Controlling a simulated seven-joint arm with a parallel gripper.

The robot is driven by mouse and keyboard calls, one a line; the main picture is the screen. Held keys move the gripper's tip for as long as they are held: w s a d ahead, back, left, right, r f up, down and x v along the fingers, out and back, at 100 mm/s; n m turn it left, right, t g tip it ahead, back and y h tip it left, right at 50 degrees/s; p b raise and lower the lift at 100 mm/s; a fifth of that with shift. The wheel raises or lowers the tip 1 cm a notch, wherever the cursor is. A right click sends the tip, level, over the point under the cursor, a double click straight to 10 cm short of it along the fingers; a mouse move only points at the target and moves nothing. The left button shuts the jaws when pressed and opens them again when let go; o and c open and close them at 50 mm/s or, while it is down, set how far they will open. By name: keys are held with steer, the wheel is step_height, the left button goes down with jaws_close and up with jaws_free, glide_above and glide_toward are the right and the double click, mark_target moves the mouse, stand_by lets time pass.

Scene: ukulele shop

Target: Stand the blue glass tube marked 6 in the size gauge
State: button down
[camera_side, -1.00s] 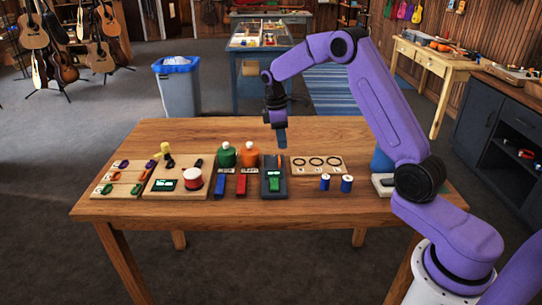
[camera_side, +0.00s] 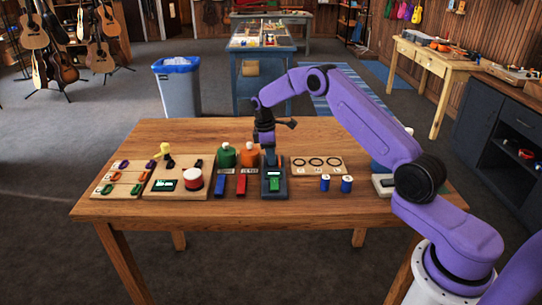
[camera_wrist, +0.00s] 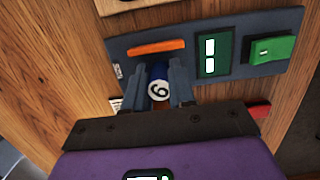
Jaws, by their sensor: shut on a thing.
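My gripper (camera_wrist: 160,72) is shut on a blue glass tube (camera_wrist: 157,72) whose white end, marked 6, faces the wrist camera. In the side view my gripper (camera_side: 269,156) is low over the back of a dark board (camera_side: 283,193), which I take for the size gauge. The tube cannot be made out there. In the wrist view the dark board (camera_wrist: 124,45) bears an orange bar (camera_wrist: 157,47), a lit display (camera_wrist: 211,55) and a green block (camera_wrist: 270,49). The tube is beside the orange bar. Whether its lower end touches the board is hidden.
Two more blue tubes (camera_side: 325,183) (camera_side: 347,184) stand at right. A wooden board with several black rings (camera_side: 333,171) lies behind them. Green (camera_side: 226,157) and orange (camera_side: 247,158) rounded pieces stand close left of my gripper. The table's front strip is clear.

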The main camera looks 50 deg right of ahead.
steer(key=shift+f, duration=0.1)
steer(key=c, duration=0.9)
jaws_free()
steer(key=shift+c, duration=0.2)
step_height(320, 180, up, 12)
steer(key=w+a, duration=0.1)
steer(key=s+a+r+n+t, duration=0.1)
steer(key=s+a+r, duration=0.2)
steer(key=s+a, duration=0.6)
steer(key=s+a+r+n, duration=0.1)
steer(key=s+a+r, duration=0.3)
steer(key=s+a, duration=0.45)
steer(key=s+d+f+n+y, duration=0.1)
steer(key=s+f, duration=0.2)
steer(key=s, duration=2.5)
steer(key=shift+d+n+y, duration=0.2)
steer(key=shift+n+y, duration=0.1)
